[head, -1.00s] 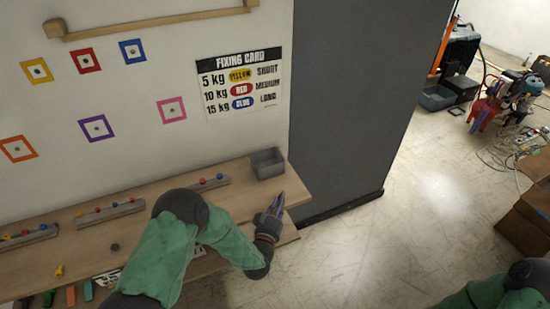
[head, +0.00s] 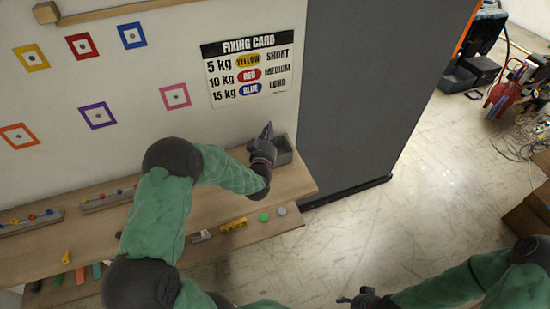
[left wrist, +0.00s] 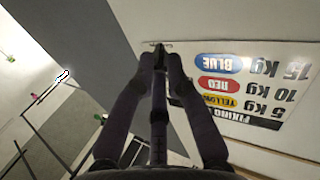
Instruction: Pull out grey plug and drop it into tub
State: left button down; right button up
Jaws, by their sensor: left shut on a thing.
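My left gripper (head: 267,130) is raised near the wall, just above and at the left of the grey tub (head: 283,152) at the right end of the upper shelf. In the left wrist view my left gripper (left wrist: 159,58) has its fingers together on a small grey piece, which looks like the grey plug (left wrist: 154,44); little of it shows past the fingertips. In the head view the plug is too small to make out. The gripper and forearm partly cover the tub, and its inside is mostly hidden. My right gripper (head: 346,298) is low at the bottom edge, its fingers unclear.
The fixing card (head: 248,65) and coloured squares (head: 97,115) are on the wall.

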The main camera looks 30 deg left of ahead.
pick_arm(q)
notch_tip(320, 180, down, 4)
jog(key=shift+f+b, duration=0.15)
jog(key=shift+b, duration=0.65)
jog(key=c, duration=1.2)
grip_release()
jog(key=shift+s, duration=0.1)
jog(key=v, duration=1.1)
jog(key=shift+s+d, duration=0.2)
jog(key=shift+s, duration=0.15)
jog(key=shift+f, duration=0.1)
